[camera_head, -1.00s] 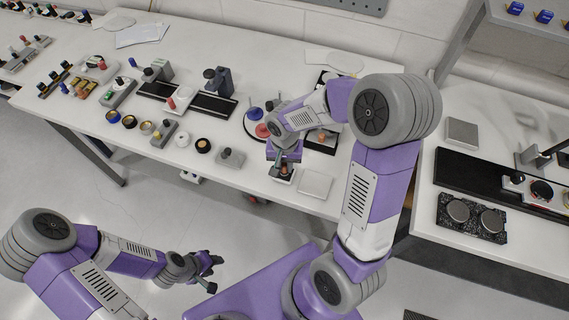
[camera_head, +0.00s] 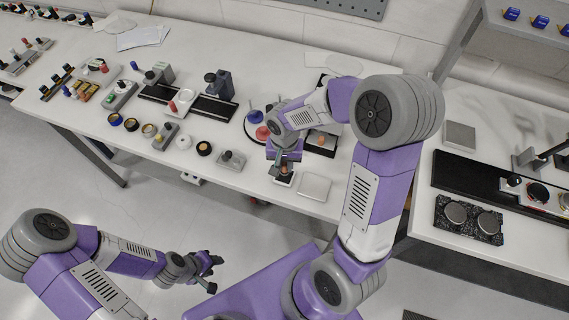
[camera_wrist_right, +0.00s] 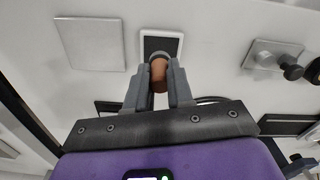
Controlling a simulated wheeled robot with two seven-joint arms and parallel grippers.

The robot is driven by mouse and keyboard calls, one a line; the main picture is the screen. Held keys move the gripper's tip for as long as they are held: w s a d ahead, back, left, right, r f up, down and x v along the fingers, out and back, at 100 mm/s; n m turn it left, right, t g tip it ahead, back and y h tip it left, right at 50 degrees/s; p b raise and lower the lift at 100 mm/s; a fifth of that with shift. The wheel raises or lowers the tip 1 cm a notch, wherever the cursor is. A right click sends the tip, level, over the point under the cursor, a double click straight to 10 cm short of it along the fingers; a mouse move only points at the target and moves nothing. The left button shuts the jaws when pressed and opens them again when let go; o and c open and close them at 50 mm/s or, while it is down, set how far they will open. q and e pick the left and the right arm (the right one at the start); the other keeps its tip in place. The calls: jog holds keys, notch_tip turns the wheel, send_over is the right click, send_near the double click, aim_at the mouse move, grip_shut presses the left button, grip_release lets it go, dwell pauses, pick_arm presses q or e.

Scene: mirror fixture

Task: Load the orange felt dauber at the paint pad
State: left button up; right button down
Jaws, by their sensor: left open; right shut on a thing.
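My right gripper (camera_head: 284,169) is shut on the orange dauber (camera_wrist_right: 158,76). In the right wrist view the dauber sits between the two grey fingers (camera_wrist_right: 158,92), with a grey round end pointing away from the palm. That end overlaps the dark pad in a white frame (camera_wrist_right: 149,43), taken to be the paint pad. In the head view the pad (camera_head: 284,180) lies right below the gripper at the bench's front edge. I cannot tell whether the dauber touches it. My left gripper (camera_head: 207,271) is open and empty, away from the bench over the floor.
A light square plate (camera_head: 315,187) lies just right of the pad. A grey block with a black knob (camera_head: 231,160) stands to its left. A round stand with red and blue pieces (camera_head: 258,131) and several small fixtures are behind. A second bench (camera_head: 485,255) is at the right.

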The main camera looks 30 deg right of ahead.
jog(key=shift+r+p, duration=1.6)
jog(key=shift+r, duration=0.9)
jog(key=shift+f, duration=0.1)
